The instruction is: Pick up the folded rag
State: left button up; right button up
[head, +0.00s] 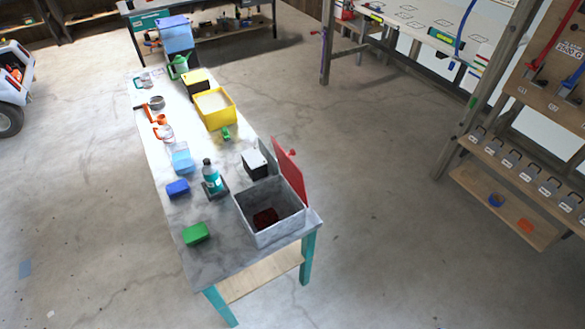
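A long narrow table (217,257) carries the objects in the head view. A dark red, flat, cloth-like item (265,218) lies on the floor of an open grey box (272,234) at the table's near right corner; it looks most like the folded rag, but it is too small to be sure. The box's red lid (290,170) stands open on its far right side. A blue block-like item (178,188) and a green one (196,233) lie on the tabletop left of the box. Neither of my grippers is in view.
A teal bottle (211,178) stands on a dark tray left of the box. A dark-sided white-topped box (254,164), a yellow bin (216,110) and a light blue container (182,158) stand farther back. Concrete floor (400,220) is clear around the table; a wooden rack (520,150) stands right.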

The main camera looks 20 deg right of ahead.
aim_at(266, 218)
jog(key=i+l+u, duration=0.2)
jog(key=i+l, duration=0.15)
jog(key=l, duration=0.25)
jog(key=i+l+u, duration=0.1)
jog(key=l, duration=0.25)
jog(key=i+l+u, duration=0.15)
jog(key=l, duration=0.2)
jog(key=i+l+u, duration=0.1)
jog(key=l, duration=0.25)
jog(key=k+u, duration=0.15)
jog(key=u, duration=0.3)
